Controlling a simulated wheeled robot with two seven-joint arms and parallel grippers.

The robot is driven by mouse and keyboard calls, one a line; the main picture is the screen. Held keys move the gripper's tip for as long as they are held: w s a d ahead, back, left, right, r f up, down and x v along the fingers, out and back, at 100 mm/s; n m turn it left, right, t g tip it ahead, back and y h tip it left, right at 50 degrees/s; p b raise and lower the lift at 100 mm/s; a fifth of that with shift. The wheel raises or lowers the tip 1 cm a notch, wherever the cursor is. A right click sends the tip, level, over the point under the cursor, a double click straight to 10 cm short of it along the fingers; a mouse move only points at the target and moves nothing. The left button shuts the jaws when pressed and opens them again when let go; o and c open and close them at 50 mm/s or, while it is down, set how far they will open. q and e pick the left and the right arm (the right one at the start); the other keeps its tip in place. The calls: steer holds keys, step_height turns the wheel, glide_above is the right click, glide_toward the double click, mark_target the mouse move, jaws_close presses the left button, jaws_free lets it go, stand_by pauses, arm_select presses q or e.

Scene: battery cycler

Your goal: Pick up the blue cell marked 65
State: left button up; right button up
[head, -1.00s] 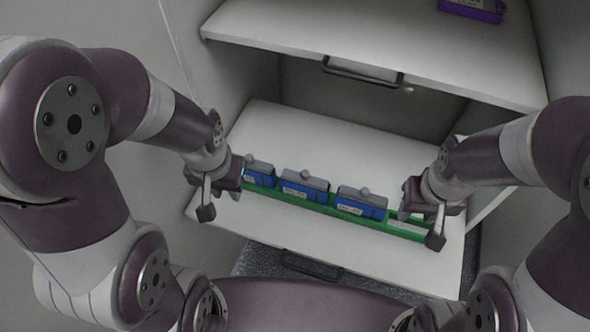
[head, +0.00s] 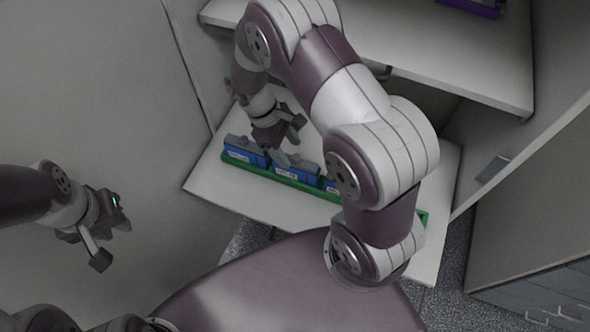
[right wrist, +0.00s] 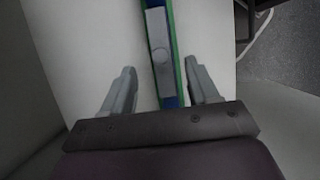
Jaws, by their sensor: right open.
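Blue cells with grey tops sit in a row in a green tray (head: 265,177) on the pulled-out shelf. The left cell (head: 243,150) and the middle cell (head: 295,181) show in the head view; another (head: 329,187) is mostly behind my right arm. Their labels are too small to read, so I cannot tell which is marked 65. My right gripper (head: 285,142) is open above the row, near the left and middle cells. In the right wrist view, its fingers lie either side of a grey-topped cell (right wrist: 157,30), apart from it. My left gripper (head: 112,236) is off to the left, away from the tray.
An upper white shelf (head: 470,65) juts out behind the tray, with a purple object (head: 471,6) on it. A cabinet wall stands left of the tray. The white lower shelf (head: 225,202) has bare room in front of the tray.

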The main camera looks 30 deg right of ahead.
mark_target(292, 160)
steer(key=shift+x, duration=1.15)
steer(key=x, duration=0.2)
steer(key=p+x, duration=0.1)
steer(key=x, duration=0.1)
steer(key=shift+a+f, duration=0.2)
steer(key=shift+s+d+f, duration=0.1)
steer(key=shift+d+f, duration=0.05)
steer(key=shift+f, duration=0.25)
jaws_close()
